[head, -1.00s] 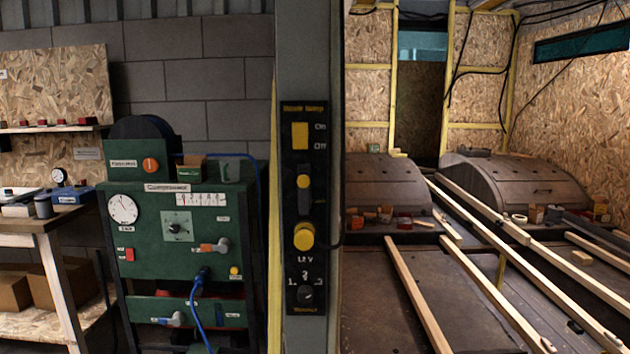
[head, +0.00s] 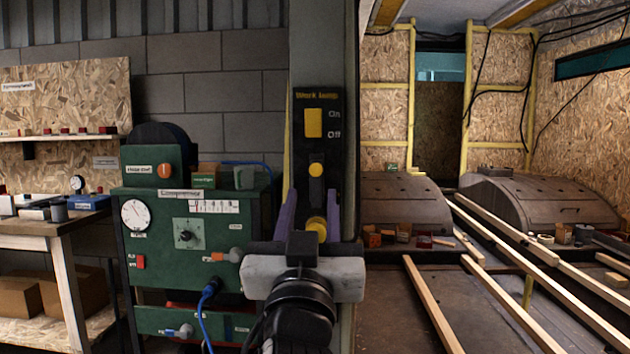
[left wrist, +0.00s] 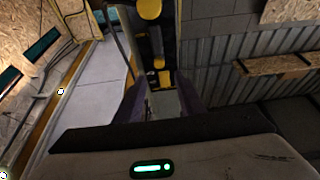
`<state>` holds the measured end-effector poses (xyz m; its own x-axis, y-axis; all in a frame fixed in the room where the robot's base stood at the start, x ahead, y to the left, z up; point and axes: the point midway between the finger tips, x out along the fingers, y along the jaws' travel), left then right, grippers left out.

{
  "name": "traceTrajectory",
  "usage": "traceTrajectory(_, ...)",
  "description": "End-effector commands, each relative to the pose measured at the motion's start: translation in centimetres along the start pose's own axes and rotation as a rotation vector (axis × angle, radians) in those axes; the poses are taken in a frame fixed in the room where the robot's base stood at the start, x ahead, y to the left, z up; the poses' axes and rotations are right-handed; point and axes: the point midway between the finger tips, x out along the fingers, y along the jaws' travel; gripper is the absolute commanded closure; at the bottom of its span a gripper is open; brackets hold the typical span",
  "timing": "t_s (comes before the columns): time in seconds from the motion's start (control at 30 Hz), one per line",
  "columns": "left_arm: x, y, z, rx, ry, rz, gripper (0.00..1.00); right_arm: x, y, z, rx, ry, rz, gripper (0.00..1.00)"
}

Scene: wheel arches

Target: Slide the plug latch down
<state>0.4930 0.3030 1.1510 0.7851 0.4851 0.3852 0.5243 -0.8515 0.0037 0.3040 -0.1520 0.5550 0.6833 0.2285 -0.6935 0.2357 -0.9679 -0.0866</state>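The dark "Work lamp" panel (head: 300,150) is mounted upright on the grey post. Its latch with a yellow knob (head: 316,170) sits between the yellow On/Off switch (head: 313,123) above and the round yellow plug (head: 317,228) below. My left gripper (head: 311,205) is in front of the panel's lower part, its purple fingers spread and empty. In the head view they stand either side of the plug, tips just below the latch knob. Their distance from the panel is unclear. The left wrist view shows the panel upside down beyond the gripper (left wrist: 156,88). My right gripper is not seen.
A green compressor cabinet (head: 160,215) with a blue cable stands left of the post. A workbench (head: 55,228) is at the far left. Right of the post, long timber strips (head: 433,305) lie on the floor near the wheel arches (head: 540,200).

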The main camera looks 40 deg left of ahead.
Motion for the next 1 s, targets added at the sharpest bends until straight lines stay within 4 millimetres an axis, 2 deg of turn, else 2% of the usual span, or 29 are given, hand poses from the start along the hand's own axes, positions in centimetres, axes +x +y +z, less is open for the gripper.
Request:
traceTrajectory(0.3, 6.0, 0.0, -0.1, 0.006, 0.000, -0.001, 0.64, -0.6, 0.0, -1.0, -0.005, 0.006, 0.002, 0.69)
traceTrajectory(0.5, 8.4, 0.0, 0.0, 0.005, -0.001, 0.001, 0.64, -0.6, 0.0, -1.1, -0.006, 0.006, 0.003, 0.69)
traceTrajectory(0.87, 9.0, 0.1, 0.1, 0.003, -0.003, 0.002, 0.64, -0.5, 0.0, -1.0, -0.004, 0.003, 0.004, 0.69)
traceTrajectory(1.0, 9.0, 0.1, 0.1, 0.003, -0.003, 0.002, 0.84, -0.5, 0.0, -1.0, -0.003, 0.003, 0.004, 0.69)
